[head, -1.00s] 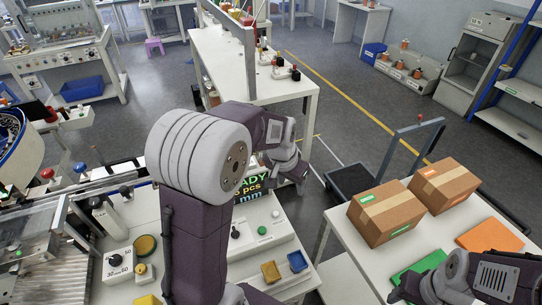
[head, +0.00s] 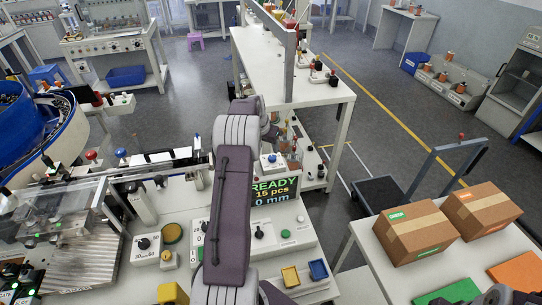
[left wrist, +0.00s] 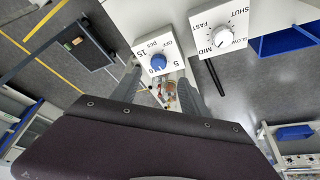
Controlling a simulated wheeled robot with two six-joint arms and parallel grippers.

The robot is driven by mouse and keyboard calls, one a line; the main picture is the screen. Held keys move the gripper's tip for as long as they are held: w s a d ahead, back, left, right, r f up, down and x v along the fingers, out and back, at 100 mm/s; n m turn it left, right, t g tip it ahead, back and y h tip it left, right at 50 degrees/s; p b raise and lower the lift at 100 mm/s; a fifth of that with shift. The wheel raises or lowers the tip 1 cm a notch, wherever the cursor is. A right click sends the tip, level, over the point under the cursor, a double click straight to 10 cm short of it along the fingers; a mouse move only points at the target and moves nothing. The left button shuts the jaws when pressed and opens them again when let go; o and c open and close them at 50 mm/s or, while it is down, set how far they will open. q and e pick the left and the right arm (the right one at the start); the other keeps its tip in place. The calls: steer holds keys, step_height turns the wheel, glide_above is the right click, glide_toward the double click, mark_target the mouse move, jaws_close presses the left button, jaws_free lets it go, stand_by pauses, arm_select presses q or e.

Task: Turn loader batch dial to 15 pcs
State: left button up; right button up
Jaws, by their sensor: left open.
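The batch dial is a blue knob (left wrist: 158,62) on a white box marked OFF, 5, 15 and PCS in the left wrist view. The blue knob also shows in the head view (head: 271,158), beyond the display. My left gripper (left wrist: 158,74) is open, its fingers either side of the knob and apart from it in the picture. I cannot read the knob's pointer. The display (head: 272,190) reads READY, 15 pcs, 0 mm. My left arm hides part of the bench in the head view. My right gripper (head: 440,301) is partly cut off at the bottom edge.
A second dial with a white knob (left wrist: 222,38), marked SLOW, MID, FAST and SHUT, sits beside the batch dial. A 30/60 dial (head: 143,243), a black knob (head: 259,234) and yellow and blue trays (head: 318,269) are on the bench. Two cartons (head: 415,232) stand on the right table.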

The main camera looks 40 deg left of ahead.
mark_target(272, 157)
arm_select(q)
steer(key=p+x, duration=0.1)
steer(key=x, duration=0.7)
steer(key=shift+w, duration=0.1)
steer(key=shift+w+d+f, duration=0.1)
steer(key=shift+f, duration=0.25)
